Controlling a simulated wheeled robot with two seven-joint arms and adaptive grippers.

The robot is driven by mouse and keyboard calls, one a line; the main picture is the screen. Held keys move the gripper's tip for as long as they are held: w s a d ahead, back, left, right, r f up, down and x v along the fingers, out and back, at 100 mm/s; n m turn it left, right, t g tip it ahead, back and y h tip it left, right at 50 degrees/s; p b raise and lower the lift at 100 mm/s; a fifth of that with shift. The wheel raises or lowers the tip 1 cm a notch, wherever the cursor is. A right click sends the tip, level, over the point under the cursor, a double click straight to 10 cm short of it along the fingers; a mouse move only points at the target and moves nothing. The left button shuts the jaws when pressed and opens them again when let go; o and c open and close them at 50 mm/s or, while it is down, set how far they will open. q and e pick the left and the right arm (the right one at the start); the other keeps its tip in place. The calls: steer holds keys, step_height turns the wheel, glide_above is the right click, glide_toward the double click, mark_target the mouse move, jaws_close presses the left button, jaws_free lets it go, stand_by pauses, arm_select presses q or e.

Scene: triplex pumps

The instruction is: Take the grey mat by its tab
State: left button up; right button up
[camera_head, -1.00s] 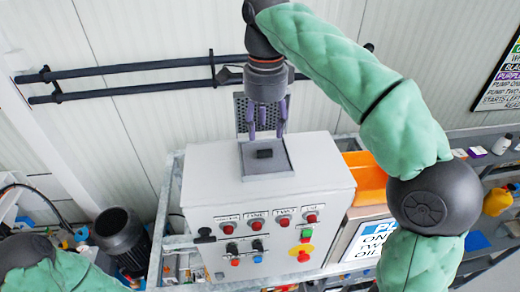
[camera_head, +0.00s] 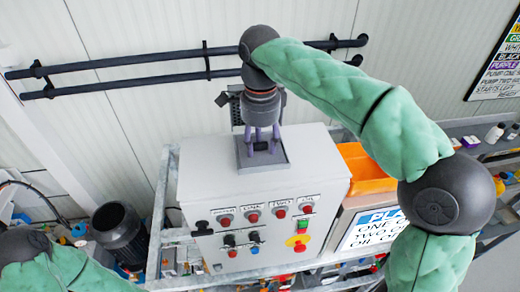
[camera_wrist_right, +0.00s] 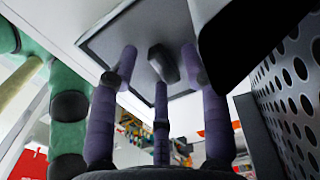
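The grey mat (camera_head: 243,161) is a square with a raised rim, lying on top of the light grey control box. Its tab is a small dark block near the middle, largely hidden behind my fingers in the head view. In the right wrist view the tab (camera_wrist_right: 163,64) stands up from the mat (camera_wrist_right: 105,42). My right gripper (camera_head: 262,143) points down over the mat, its purple fingers spread around the tab. In the wrist view gaps show between the fingers (camera_wrist_right: 160,72) and the tab, so it is open and empty. My left gripper is out of view.
The control box (camera_head: 205,160) has buttons and switches on its front. A perforated dark plate (camera_wrist_right: 290,95) stands close beside the gripper. Dark pipes (camera_head: 140,66) run along the wall behind.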

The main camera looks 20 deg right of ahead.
jaws_close()
steer(key=shift+r, duration=0.15)
